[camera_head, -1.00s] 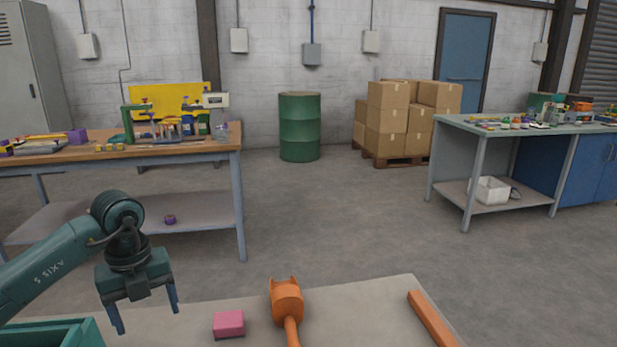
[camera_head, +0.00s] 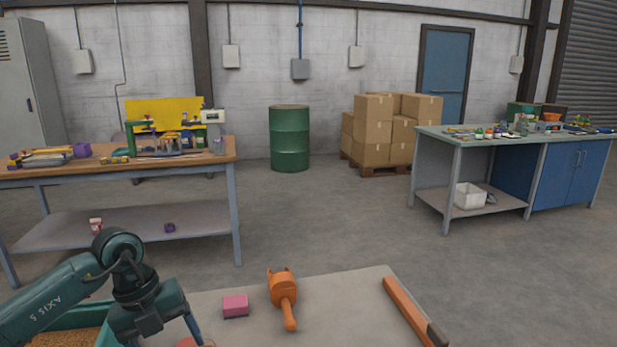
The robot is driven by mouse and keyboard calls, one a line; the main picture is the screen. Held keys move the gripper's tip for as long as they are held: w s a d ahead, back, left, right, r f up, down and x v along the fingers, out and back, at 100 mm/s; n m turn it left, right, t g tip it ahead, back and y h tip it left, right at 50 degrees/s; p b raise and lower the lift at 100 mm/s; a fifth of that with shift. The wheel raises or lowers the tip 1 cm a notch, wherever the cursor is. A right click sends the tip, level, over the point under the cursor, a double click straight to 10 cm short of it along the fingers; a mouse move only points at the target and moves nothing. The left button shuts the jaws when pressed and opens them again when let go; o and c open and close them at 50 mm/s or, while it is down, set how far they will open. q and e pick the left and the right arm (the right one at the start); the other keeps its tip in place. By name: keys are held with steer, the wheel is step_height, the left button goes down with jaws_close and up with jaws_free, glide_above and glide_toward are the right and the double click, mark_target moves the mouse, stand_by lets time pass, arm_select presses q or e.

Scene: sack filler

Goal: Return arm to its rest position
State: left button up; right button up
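My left arm, dark teal, comes in from the left, and its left gripper (camera_head: 162,338) points down low in the picture. The two blue-grey fingers stand apart with nothing visible between them; their tips are partly cut off by the bottom edge. The gripper is beside the right side of a teal bin (camera_head: 88,314) that holds brown grainy material. My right arm and gripper are not in view.
On the grey worktop (camera_head: 340,315) lie a pink block (camera_head: 235,305), an orange scoop-like tool (camera_head: 283,288) and a long orange bar (camera_head: 405,305) with a dark end. A reddish thing (camera_head: 187,342) shows near the gripper. Cluttered benches stand behind at left and right.

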arm_select(q)
steer(key=s+d+f+m+g+h, duration=0.1)
steer(key=d+h, duration=0.1)
steer(key=d, duration=0.3)
steer(key=s+d+f+m+h, duration=0.1)
steer(key=d+f+h, duration=0.15)
steer(key=d, duration=0.25)
steer(key=s+d+r+n+t+h+p, duration=0.1)
steer(key=s+d+r+n+t+h, duration=0.1)
steer(key=d+r+n+t+h, duration=0.3)
steer(key=s+d+r+n+t+h+p, duration=0.1)
steer(key=s+d+r+n+h, duration=0.15)
steer(key=d+h, duration=0.45)
steer(key=w+a+f+n+t+y, duration=0.2)
steer(key=a+f+n+t+y, duration=0.6)
steer(key=n+t, duration=0.55)
steer(key=s+a+f+n+g+y, duration=0.2)
steer(key=s+f+n+g+y, duration=0.2)
steer(key=s+f, duration=0.2)
steer(key=s+a+f+n+g+y, duration=0.3)
steer(key=s+f+n+y, duration=0.1)
steer(key=f, duration=0.3)
steer(key=shift+s+f+g+p, duration=0.35)
steer(key=shift+s+p, duration=0.05)
steer(key=shift+s, duration=0.45)
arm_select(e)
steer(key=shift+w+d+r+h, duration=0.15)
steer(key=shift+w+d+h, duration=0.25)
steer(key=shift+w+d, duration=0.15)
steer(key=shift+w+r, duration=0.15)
